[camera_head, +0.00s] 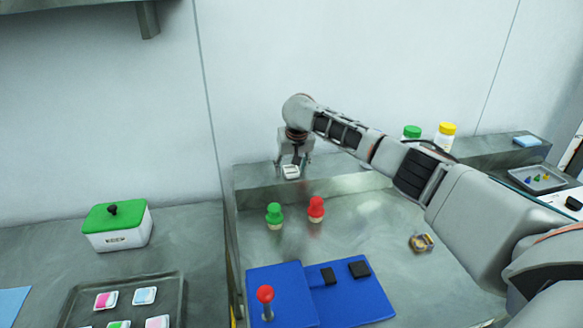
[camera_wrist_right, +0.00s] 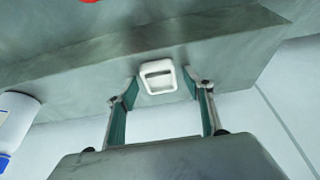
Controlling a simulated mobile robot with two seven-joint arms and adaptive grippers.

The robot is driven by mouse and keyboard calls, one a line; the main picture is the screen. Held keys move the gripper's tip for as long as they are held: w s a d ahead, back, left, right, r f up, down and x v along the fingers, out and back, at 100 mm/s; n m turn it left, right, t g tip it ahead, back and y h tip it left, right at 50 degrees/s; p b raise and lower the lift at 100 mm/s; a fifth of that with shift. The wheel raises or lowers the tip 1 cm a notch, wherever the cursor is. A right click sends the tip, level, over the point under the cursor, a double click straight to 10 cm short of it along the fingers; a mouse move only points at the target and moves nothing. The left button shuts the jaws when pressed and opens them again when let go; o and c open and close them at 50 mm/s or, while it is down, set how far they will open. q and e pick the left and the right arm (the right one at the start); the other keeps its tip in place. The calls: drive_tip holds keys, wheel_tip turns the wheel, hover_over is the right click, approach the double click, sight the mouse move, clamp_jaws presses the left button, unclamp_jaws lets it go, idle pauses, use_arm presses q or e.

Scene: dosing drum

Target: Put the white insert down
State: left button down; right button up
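The white insert (camera_head: 291,173) is a small rounded square piece with a dark slot. It appears to rest on the raised metal ledge (camera_head: 262,182) at the back of the work table. It also shows in the right wrist view (camera_wrist_right: 156,68), just beyond and between the fingertips. My right gripper (camera_head: 294,163) is above the insert, pointing down. Its fingers are spread, with a visible gap on each side of the insert in the wrist view. My left gripper is out of view.
Green-capped (camera_head: 411,132) and yellow-capped (camera_head: 446,132) bottles are to the right. A green-lidded box (camera_head: 117,227) stands left.

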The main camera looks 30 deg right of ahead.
drive_tip(key=shift+r, duration=0.1)
drive_tip(key=shift+r, duration=0.2)
drive_tip(key=v, duration=1.1)
drive_tip(key=shift+s+r, duration=0.3)
drive_tip(key=shift+r, duration=0.05)
drive_tip(key=shift+a, duration=0.1)
